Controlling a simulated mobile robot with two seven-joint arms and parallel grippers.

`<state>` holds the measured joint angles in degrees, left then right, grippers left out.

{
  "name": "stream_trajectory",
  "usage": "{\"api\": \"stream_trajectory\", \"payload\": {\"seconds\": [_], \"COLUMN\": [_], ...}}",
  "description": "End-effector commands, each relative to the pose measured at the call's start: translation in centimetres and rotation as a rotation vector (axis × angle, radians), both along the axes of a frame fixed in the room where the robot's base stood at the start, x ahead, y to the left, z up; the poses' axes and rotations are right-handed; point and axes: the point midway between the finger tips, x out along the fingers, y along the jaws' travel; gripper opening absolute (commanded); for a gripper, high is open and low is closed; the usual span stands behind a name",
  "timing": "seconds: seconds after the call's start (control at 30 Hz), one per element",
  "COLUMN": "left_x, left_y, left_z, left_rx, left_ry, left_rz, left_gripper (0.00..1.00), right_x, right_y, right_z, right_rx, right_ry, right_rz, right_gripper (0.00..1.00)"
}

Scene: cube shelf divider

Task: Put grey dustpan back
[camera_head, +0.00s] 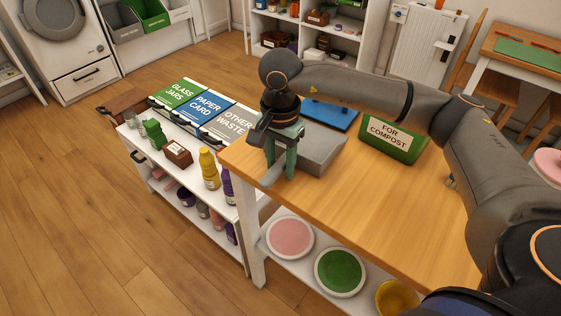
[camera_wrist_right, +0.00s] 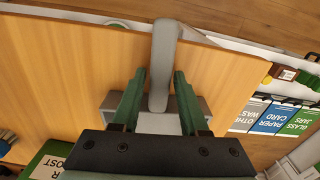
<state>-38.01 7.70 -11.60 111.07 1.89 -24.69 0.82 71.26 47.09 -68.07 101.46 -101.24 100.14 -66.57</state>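The grey dustpan (camera_head: 322,154) lies on the wooden worktop near its left end, with its handle (camera_head: 271,176) pointing to the table's front left edge. My right gripper (camera_head: 281,172) is above the handle and points down. In the right wrist view, the handle (camera_wrist_right: 164,58) runs between the two green fingers (camera_wrist_right: 160,78), with a gap visible on both sides, so the gripper is open around it. The dustpan's pan is partly hidden behind the gripper in both views. My left gripper is not in view.
A blue flat item (camera_head: 331,113) and a green "FOR COMPOST" bin (camera_head: 392,142) stand behind the dustpan on the wooden worktop (camera_head: 350,204). A white shelf unit (camera_head: 215,222) with bottles and labelled bins stands at the left. Plates (camera_head: 340,272) lie on the shelf below.

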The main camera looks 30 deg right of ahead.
Motion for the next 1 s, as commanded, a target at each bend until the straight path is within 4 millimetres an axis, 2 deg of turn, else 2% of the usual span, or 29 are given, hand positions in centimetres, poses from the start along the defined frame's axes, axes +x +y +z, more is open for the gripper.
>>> {"api": "stream_trajectory", "payload": {"seconds": [0.47,0.77,1.0], "left_x": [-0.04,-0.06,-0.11], "left_y": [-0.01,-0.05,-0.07], "left_z": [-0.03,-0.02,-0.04], "left_rx": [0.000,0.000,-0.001], "left_ry": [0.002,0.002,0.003], "left_rz": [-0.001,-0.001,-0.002], "left_gripper": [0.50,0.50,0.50], "right_x": [-0.01,-0.01,-0.05], "right_y": [0.00,0.00,0.01], "right_z": [-0.02,-0.02,-0.06], "right_rx": [0.000,0.000,0.000], "right_ry": [0.001,0.001,0.002], "right_rz": [0.000,0.000,0.000], "right_gripper": [0.46,0.80,0.80]}}
